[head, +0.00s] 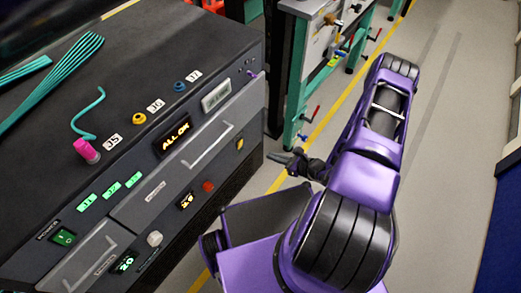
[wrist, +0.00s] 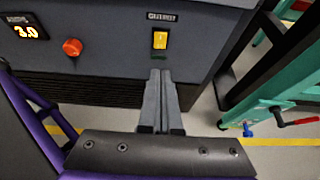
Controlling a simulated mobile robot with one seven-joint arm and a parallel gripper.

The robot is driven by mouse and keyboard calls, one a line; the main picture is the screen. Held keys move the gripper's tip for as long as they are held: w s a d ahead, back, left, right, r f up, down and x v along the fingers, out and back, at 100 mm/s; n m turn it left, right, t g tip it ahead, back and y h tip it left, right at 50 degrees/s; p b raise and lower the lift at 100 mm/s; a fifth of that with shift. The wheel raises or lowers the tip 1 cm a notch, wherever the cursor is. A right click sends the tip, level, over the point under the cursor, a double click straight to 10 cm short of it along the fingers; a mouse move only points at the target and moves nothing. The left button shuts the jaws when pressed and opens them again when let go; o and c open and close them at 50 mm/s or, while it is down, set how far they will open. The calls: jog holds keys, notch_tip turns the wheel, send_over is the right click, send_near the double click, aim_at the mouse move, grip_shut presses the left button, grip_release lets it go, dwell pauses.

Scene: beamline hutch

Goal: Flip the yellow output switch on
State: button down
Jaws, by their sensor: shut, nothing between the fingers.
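The yellow output switch (head: 239,143) is a small rocker on the front of the dark cabinet, near its right end. I cannot tell the switch's position.
A red knob (wrist: 72,47) and a lit display (wrist: 24,28) are left of the switch. A teal frame (wrist: 285,85) with a red-handled valve stands to the right. The floor (head: 440,150) at right is clear.

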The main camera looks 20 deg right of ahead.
aim_at(241, 142)
jog(key=x, duration=0.4)
jog(key=r+b+x, duration=0.1)
jog(key=x, duration=0.7)
jog(key=shift+w+a+r+b, duration=0.15)
jog(key=shift+a+r+b, duration=0.1)
jog(key=shift+b, duration=0.05)
jog(key=shift+w+a, duration=0.2)
jog(key=shift+w, duration=0.15)
jog(key=shift+r, duration=0.1)
jog(key=shift+w+a+r+p, duration=0.15)
jog(key=shift+r+p, duration=0.05)
jog(key=shift+p, duration=0.15)
jog(key=shift+w+a+g, duration=0.1)
jog(key=shift+w+g, duration=0.05)
jog(key=shift+g, duration=0.15)
jog(key=shift+f, duration=0.15)
